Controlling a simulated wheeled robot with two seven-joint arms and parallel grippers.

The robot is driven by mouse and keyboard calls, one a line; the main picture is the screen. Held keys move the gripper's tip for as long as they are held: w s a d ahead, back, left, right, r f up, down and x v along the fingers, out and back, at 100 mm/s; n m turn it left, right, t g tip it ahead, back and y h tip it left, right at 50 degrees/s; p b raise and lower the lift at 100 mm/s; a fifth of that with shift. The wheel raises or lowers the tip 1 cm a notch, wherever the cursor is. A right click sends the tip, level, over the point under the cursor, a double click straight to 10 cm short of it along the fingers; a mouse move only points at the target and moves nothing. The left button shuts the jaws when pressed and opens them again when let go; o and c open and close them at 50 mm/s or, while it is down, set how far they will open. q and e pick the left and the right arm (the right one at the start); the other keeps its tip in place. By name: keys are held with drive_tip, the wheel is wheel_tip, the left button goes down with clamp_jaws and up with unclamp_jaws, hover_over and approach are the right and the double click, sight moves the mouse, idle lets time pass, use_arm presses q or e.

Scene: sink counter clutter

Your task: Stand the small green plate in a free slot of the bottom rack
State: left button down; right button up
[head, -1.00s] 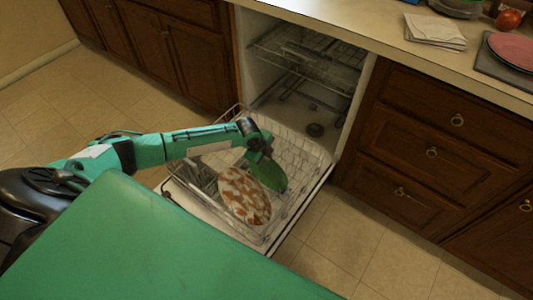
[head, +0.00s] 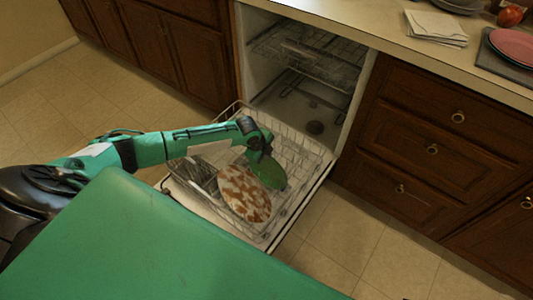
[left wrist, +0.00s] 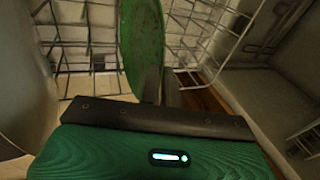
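The small green plate (head: 267,171) is held on edge over the pulled-out bottom rack (head: 300,140) of the dishwasher. My left gripper (head: 260,150) is shut on its upper edge. In the left wrist view the plate (left wrist: 143,42) stands nearly edge-on beyond the gripper (left wrist: 153,92), with white rack wires around it. I cannot tell whether its lower edge sits between tines. A larger brown-and-white patterned plate (head: 243,193) leans in the rack just in front of it. My right gripper is out of view.
The open dishwasher door (head: 270,243) lies under the rack. The upper rack (head: 305,55) is inside the cavity. Wooden drawers (head: 430,150) stand to the right. The counter (head: 395,25) holds folded cloths (head: 435,27) and a pink plate (head: 515,47). Rack space right of the green plate looks clear.

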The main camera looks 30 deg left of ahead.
use_arm(q)
drive_tip(key=shift+f, duration=0.25)
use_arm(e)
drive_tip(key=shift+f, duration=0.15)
use_arm(q)
drive_tip(key=c, duration=1.5)
unclamp_jaws()
drive_tip(key=shift+c, duration=0.2)
drive_tip(key=shift+f, duration=0.1)
